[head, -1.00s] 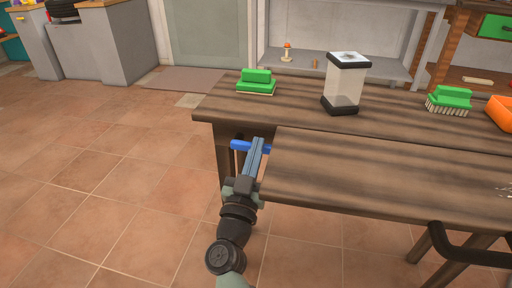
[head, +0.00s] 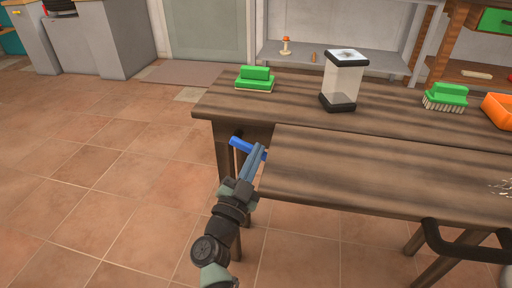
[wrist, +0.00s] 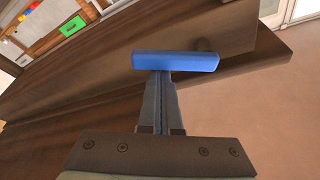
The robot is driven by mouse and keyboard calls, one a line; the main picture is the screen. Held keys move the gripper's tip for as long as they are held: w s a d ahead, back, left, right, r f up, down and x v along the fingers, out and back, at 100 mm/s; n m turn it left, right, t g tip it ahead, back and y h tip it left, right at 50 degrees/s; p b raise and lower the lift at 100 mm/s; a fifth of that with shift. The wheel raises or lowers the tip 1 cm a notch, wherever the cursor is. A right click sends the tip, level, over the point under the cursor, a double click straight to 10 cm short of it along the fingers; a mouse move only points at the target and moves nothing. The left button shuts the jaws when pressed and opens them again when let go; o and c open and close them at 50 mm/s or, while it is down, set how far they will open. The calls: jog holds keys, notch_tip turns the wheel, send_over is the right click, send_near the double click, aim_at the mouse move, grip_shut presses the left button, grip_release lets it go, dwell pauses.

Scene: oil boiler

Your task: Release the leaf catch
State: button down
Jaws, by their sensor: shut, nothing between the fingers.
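The blue catch (head: 240,145) is a short bar at the left end of the wooden table, below the top by the leaf (head: 390,170). In the head view it slants down to the right. In the wrist view the blue catch (wrist: 175,61) lies across the picture on a dark wooden face. My gripper (head: 262,149) is shut and empty, with its fingers against or just in front of the bar. In the wrist view the fingertips (wrist: 158,74) meet the bar's near edge left of its middle; whether they touch cannot be told.
On the table top (head: 300,111) stand a green brush (head: 255,78), a clear jar with black ends (head: 341,82), another green brush (head: 446,97) and an orange bin (head: 498,110). A dark curved bar (head: 465,250) is at the lower right. The tiled floor to the left is clear.

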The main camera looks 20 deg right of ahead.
jog(key=f+m+g, duration=0.1)
jog(key=m, duration=0.3)
jog(key=w+a+f+m+g+p, duration=0.1)
jog(key=m, duration=0.2)
jog(key=a+f+m+g, duration=0.1)
jog(key=m+g, duration=0.1)
jog(key=m, duration=0.2)
jog(key=shift+w+a+f+m, duration=0.1)
jog(key=shift+w+f+m, duration=0.2)
jog(key=shift+f, duration=0.1)
jog(key=shift+s+p, duration=0.1)
jog(key=shift+p, duration=0.2)
